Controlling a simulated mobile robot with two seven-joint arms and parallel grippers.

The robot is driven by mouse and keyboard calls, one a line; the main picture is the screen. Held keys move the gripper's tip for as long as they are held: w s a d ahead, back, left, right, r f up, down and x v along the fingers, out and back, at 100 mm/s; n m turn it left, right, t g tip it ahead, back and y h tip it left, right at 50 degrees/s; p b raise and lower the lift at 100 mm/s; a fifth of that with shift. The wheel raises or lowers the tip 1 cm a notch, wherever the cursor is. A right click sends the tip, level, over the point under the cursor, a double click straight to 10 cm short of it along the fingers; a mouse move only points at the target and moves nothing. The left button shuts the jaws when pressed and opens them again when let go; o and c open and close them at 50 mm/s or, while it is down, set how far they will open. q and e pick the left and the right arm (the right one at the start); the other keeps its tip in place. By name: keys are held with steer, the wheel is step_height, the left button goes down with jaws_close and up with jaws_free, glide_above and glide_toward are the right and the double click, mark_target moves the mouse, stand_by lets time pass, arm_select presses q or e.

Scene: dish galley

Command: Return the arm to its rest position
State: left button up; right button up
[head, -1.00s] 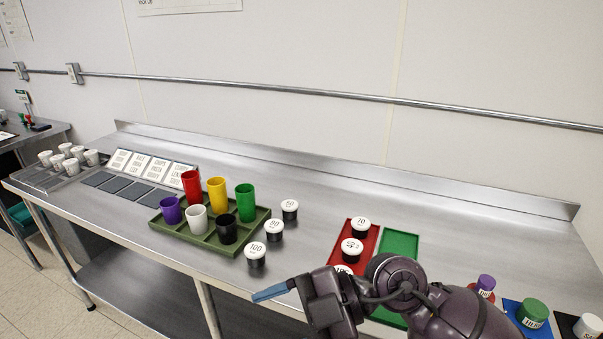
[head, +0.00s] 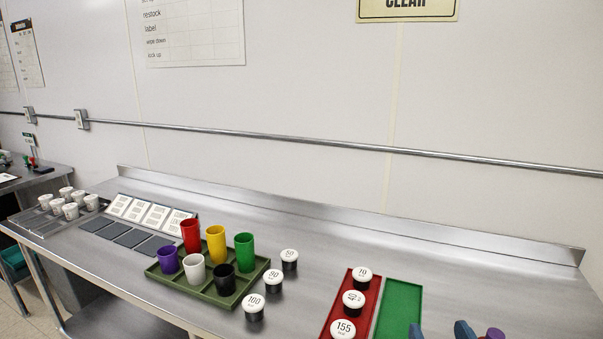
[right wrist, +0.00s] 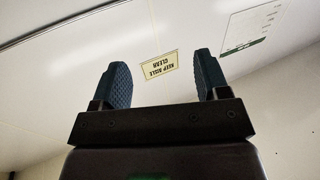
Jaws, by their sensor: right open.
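My right gripper (head: 440,331) shows only as its blue fingertips at the bottom edge of the head view, near the front end of the green tray. In the right wrist view the two fingers (right wrist: 163,78) stand wide apart with nothing between them. Beyond them is the pale wall with a yellow sign (right wrist: 159,65), seen upside down. The rest of the right arm is below the head picture. My left gripper is not in view.
The steel counter (head: 330,235) holds a green divided tray (head: 207,293) of coloured cups. Round white-topped pieces stand beside it and on a red tray (head: 336,317). The green tray (head: 402,300) is empty.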

steer(key=s+d+f+m+g+h, duration=0.1)
steer(key=s+d+f+g, duration=0.25)
steer(key=f, duration=0.25)
steer(key=s+d+f+g+h, duration=0.1)
steer(key=s+d+f+g, duration=0.1)
steer(key=s+f+g, duration=0.35)
steer(key=s+f+n+g+y, duration=0.1)
steer(key=s+f+g, duration=0.2)
steer(key=s, duration=0.3)
steer(key=s+f+g+y, duration=0.1)
steer(key=s+f+g, duration=0.25)
steer(key=s, duration=0.25)
steer(key=w+f+t, duration=0.8)
steer(key=f, duration=0.2)
steer(key=shift+w+d+f+n+t, duration=0.15)
steer(key=shift+d+n+t, duration=0.15)
steer(key=shift+n+t, duration=0.1)
